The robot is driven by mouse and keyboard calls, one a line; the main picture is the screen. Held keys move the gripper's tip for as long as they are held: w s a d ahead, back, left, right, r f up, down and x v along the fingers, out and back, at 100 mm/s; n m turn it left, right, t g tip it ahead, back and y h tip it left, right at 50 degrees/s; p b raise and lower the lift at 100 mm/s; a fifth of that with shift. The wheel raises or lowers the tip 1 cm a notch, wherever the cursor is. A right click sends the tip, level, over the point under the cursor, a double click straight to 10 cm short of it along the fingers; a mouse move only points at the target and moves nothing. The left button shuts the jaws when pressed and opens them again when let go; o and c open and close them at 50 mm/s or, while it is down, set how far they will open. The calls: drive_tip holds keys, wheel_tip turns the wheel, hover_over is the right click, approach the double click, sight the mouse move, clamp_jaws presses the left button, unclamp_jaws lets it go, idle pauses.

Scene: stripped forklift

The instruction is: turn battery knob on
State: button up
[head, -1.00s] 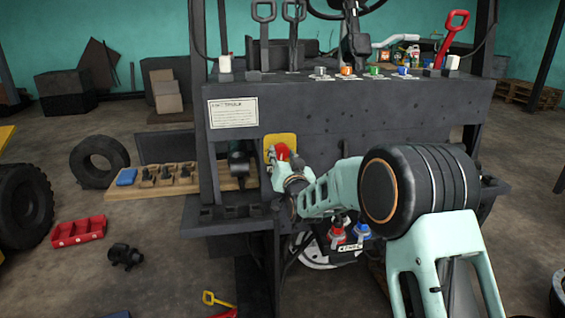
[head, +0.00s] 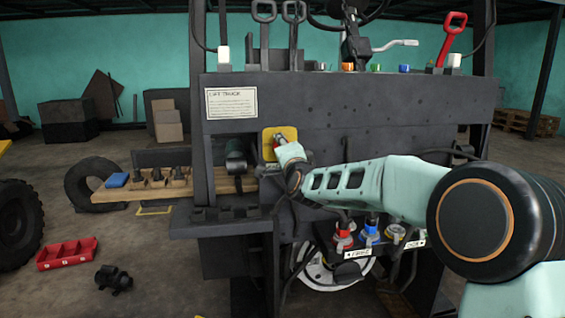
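The battery knob (head: 276,141) is red and sits on a yellow plate (head: 266,152) on the front of the dark forklift body. Only a small bit of its red shows; my gripper hides the rest. My gripper (head: 280,143) is at the knob, reaching in from the right. Its fingertips are small and partly hidden, so I cannot tell whether they are closed on the knob or which way the knob points.
A dark ledge (head: 215,222) juts out below the plate. A black cylinder (head: 236,163) is just left of it. Red, blue and yellow connectors (head: 370,230) sit below my arm. A wooden board with blocks (head: 150,190) stands left.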

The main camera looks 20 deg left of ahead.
drive_tip(key=shift+m+b, duration=2.4)
drive_tip(key=shift+m, duration=0.3)
drive_tip(key=shift+r, duration=0.1)
drive_tip(key=o, duration=1.2)
drive_tip(key=shift+c, duration=0.2)
drive_tip(key=v, duration=1.2)
